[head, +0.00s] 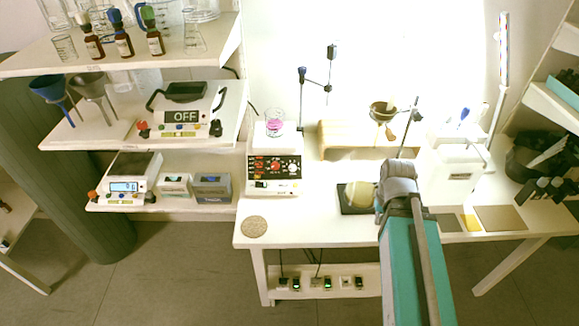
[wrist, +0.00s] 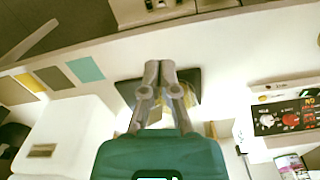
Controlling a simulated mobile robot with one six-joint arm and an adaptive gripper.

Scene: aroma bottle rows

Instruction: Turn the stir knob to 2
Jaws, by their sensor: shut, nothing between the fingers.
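The stirrer (head: 272,175) is a white box with a black front panel on the table, left of my arm in the head view. Its panel carries red knobs and a pale knob (head: 292,167); I cannot read which is the stir knob or its setting. A glass with pink liquid (head: 275,124) stands on top. In the wrist view the stirrer panel (wrist: 289,118) is at the right, partly cut off. My gripper (wrist: 160,66) is shut and empty, clear of the panel, over a dark pad. Its fingertips are hard to make out in the head view.
The dark pad (head: 350,209) bears a yellowish rounded object (head: 360,194), right of the stirrer. A ring stand (head: 408,128) and white container (head: 455,170) stand further right. A round cork mat (head: 254,226) lies at the front left. Table between stirrer and pad is mostly clear.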

